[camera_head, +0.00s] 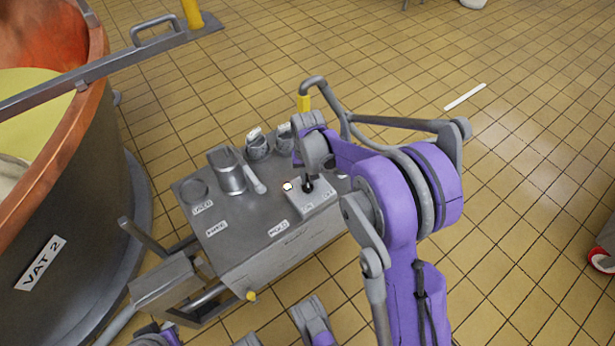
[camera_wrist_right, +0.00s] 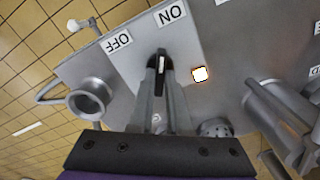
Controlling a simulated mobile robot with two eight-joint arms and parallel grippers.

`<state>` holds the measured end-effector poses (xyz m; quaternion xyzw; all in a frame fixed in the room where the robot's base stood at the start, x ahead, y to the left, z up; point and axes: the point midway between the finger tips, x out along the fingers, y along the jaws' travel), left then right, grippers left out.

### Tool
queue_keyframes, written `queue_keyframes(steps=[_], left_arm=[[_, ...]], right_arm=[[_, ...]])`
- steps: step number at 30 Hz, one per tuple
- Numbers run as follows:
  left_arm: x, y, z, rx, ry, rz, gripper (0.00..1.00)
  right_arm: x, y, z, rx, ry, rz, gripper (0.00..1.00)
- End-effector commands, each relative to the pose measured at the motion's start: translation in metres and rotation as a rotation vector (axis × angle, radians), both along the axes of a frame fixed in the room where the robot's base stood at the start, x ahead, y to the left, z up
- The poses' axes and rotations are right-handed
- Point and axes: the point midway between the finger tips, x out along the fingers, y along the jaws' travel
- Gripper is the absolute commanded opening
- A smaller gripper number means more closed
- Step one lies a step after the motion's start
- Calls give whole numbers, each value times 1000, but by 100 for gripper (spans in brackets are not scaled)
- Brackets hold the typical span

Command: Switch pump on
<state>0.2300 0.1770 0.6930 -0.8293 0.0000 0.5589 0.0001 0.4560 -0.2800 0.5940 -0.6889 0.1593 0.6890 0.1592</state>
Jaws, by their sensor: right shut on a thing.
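The pump's control box (camera_head: 262,262) is a grey metal box with a panel on top. A switch plate (camera_head: 312,200) on it carries a black switch (camera_head: 307,188). In the right wrist view the plate has an ON label (camera_wrist_right: 171,14) and an OFF label (camera_wrist_right: 119,40) beyond the black switch (camera_wrist_right: 160,56). My right gripper (camera_wrist_right: 160,66) is shut on the switch from above, one finger on each side; the fingers hide part of it. It also shows in the head view (camera_head: 307,178).
A small lamp (camera_head: 287,187) beside the switch glows white. A copper vat (camera_head: 60,170) marked VAT 2 is at the left. Tiled floor (camera_head: 520,130) at right is mostly clear.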

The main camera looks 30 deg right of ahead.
Motion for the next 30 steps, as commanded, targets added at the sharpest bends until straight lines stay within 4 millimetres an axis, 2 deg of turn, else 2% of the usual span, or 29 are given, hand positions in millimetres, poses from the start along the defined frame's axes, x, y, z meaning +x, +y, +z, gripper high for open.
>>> queue_keyframes(steps=[11, 12, 17, 26, 30], left_arm=[[0, 0, 0, 0, 0, 0, 0], [0, 0, 0, 0, 0, 0, 0], [0, 0, 0, 0, 0, 0, 0], [0, 0, 1, 0, 0, 0, 0], [-1, 0, 6, 0, -2, 0, 0]], right_arm=[[0, 0, 0, 0, 0, -8, 0], [0, 0, 0, 0, 0, -8, 17], [0, 0, 0, 0, 0, -7, 45], [0, 0, 1, 0, 0, -6, 45], [0, 0, 15, 0, -1, -6, 45]])
